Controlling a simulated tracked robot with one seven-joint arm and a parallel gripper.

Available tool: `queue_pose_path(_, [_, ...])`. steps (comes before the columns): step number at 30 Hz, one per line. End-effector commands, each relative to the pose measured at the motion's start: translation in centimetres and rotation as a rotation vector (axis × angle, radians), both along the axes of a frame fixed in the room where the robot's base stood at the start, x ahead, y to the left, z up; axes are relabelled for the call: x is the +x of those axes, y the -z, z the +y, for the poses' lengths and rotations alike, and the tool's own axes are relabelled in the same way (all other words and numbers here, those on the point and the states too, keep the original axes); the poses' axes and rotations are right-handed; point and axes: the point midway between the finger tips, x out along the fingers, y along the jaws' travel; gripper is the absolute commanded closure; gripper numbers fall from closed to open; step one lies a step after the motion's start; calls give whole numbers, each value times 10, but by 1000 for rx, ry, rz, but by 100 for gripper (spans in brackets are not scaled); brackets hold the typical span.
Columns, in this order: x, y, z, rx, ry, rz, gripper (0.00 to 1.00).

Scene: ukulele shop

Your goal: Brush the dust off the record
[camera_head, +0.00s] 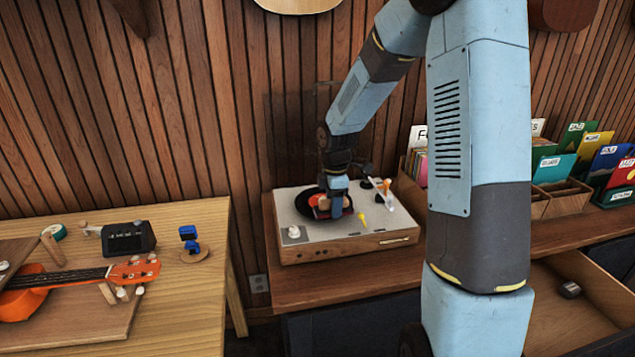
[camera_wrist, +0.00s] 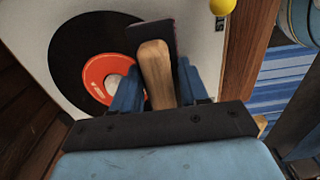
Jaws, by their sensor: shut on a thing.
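The black record (camera_head: 300,205) with an orange-red label lies on the turntable (camera_head: 287,247) in the head view. In the wrist view the record (camera_wrist: 72,60) fills the upper left, with its label (camera_wrist: 98,72) partly behind my gripper. My gripper (camera_wrist: 155,90) is shut on the wooden handle of a brush (camera_wrist: 157,72). The brush's dark head (camera_wrist: 155,37) lies over the right part of the record; whether it touches the surface cannot be told. In the head view my gripper (camera_head: 335,208) is low over the record's right side and hides part of it.
The tonearm (camera_head: 382,190) and a yellow piece (camera_head: 362,222) are at the turntable's right. Record bins (camera_head: 560,198) stand further right, above an open drawer (camera_head: 570,300). A workbench (camera_head: 190,300) with an orange ukulele (camera_head: 30,300) is at left.

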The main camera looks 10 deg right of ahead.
Motion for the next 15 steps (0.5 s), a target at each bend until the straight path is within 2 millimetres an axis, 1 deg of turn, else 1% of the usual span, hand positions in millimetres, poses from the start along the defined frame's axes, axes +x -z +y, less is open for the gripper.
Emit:
queue_pose_path(1, [0,-1,-4,0,0,0,85])
queue_pose_path(15, [0,-1,-23,0,-9,1,85])
